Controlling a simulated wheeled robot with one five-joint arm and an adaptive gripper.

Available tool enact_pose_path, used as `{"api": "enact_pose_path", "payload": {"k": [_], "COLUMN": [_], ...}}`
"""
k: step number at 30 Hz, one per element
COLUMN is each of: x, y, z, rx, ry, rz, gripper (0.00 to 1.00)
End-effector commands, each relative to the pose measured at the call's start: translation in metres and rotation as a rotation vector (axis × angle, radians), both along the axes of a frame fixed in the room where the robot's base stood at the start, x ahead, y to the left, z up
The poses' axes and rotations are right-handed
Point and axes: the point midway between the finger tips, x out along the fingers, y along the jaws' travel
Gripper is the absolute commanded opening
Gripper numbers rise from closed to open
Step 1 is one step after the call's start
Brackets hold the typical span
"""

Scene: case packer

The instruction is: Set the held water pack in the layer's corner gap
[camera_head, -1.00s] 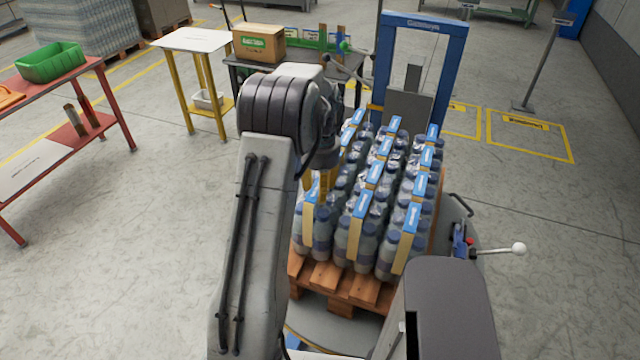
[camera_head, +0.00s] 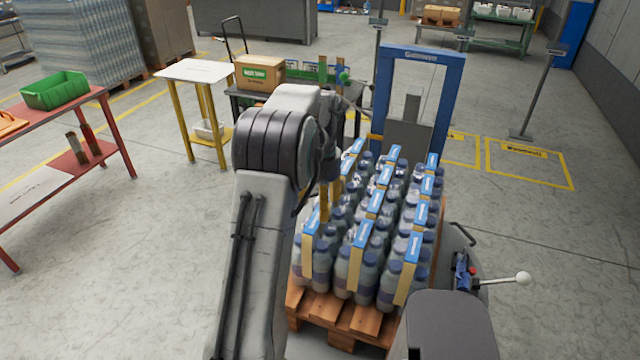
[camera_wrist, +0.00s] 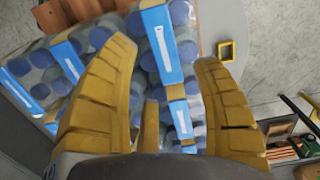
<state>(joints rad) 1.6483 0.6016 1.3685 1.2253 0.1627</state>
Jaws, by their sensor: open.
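My gripper (camera_head: 331,200) is open, its yellow fingers over the left column of water packs. In the wrist view the two fingers of my gripper (camera_wrist: 163,60) stand wide apart. Between and below them lie the blue label strips of two packs. The front-left water pack (camera_head: 308,264) stands upright at the layer's near left corner, on the pallet (camera_head: 322,308); it also shows in the wrist view (camera_wrist: 160,42). Nothing is gripped. No empty corner shows in the layer, though my arm hides part of its left side.
Neighbouring packs (camera_head: 358,268) stand close on the right. A blue frame (camera_head: 455,95) rises behind the pallet. A lever with a white knob (camera_head: 522,278) sticks out at right. A table with a cardboard box (camera_head: 260,73) is behind my arm.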

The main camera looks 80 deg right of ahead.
Motion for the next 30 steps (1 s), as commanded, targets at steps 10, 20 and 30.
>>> {"api": "enact_pose_path", "payload": {"k": [10, 20, 30], "x": [0.0, 0.001, 0.001], "y": [-0.003, -0.003, -0.003], "z": [0.042, 0.07, 0.077], "rx": [-0.003, 0.001, 0.002], "ry": [0.001, 0.0, 0.0], "rz": [0.0, 0.0, 0.0], "gripper": [0.6, 0.6, 0.6]}}
